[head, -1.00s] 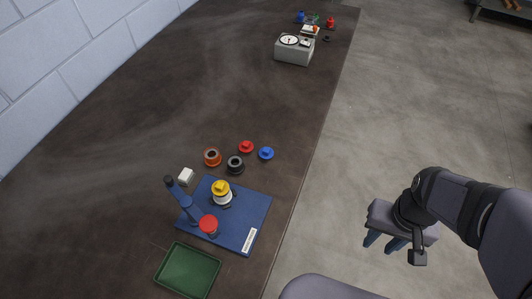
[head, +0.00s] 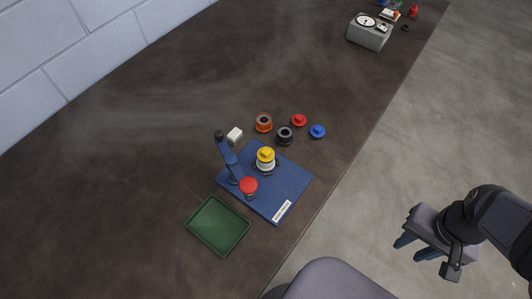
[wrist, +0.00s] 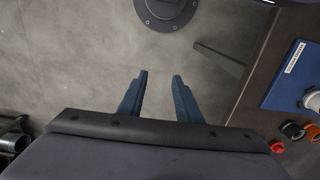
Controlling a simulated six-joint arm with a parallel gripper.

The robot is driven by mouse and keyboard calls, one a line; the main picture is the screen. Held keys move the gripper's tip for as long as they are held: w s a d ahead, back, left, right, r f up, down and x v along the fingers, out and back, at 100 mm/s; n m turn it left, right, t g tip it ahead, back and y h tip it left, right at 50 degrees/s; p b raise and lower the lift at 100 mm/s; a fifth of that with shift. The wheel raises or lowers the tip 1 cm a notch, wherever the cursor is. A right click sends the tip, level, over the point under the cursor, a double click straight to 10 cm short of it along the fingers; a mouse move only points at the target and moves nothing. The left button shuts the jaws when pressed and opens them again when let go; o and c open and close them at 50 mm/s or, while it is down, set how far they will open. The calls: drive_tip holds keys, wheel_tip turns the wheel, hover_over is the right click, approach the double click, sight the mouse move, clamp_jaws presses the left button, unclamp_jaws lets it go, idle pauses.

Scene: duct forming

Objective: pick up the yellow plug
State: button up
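The yellow plug (head: 265,154) sits on top of a white round piece (head: 266,164) on the blue base plate (head: 290,187). A blue post with a lever arm (head: 230,160) stands on the plate to its left, and a red round piece (head: 249,186) is near the post's foot. My gripper (head: 421,248) is off the table to the right, over the floor, well apart from the plug. The wrist view shows its two blue fingers (wrist: 158,88) spread apart with nothing between them. The plug cannot be made out in the wrist view.
Behind the plate are an orange ring (head: 264,123), a black ring (head: 285,136), a red plug (head: 299,120), a blue plug (head: 317,131) and a white block (head: 234,135). A green tray (head: 218,226) lies in front. A grey dial box (head: 370,32) stands far back right.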

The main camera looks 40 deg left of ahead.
drive_tip(key=shift+o, duration=1)
